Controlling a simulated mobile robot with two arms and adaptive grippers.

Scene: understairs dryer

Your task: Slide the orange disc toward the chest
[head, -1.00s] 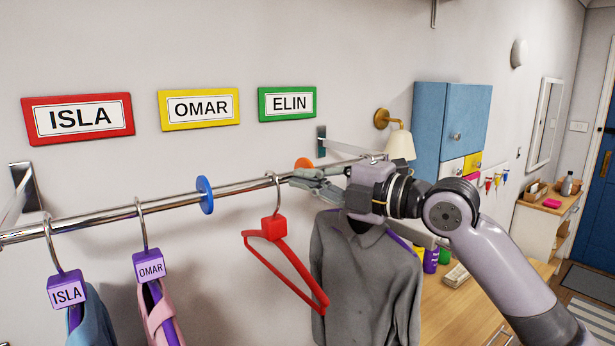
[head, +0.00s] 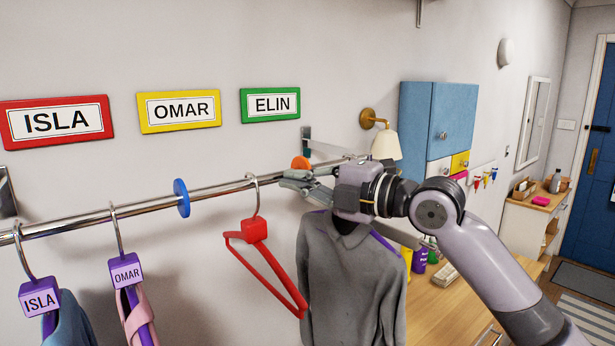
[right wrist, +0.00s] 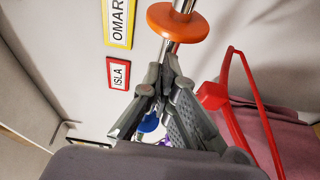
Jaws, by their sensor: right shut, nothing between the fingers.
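A wooden-topped chest (head: 455,300) stands at the lower right beyond the rail. My left gripper is out of view.
On the rail (head: 215,189) are a blue disc (head: 182,198), a red hanger (head: 255,232) and purple hangers. A grey shirt (head: 350,280) hangs below my right gripper. Name signs line the wall, and a blue cabinet (head: 437,115) and lamp (head: 385,145) are at the right.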

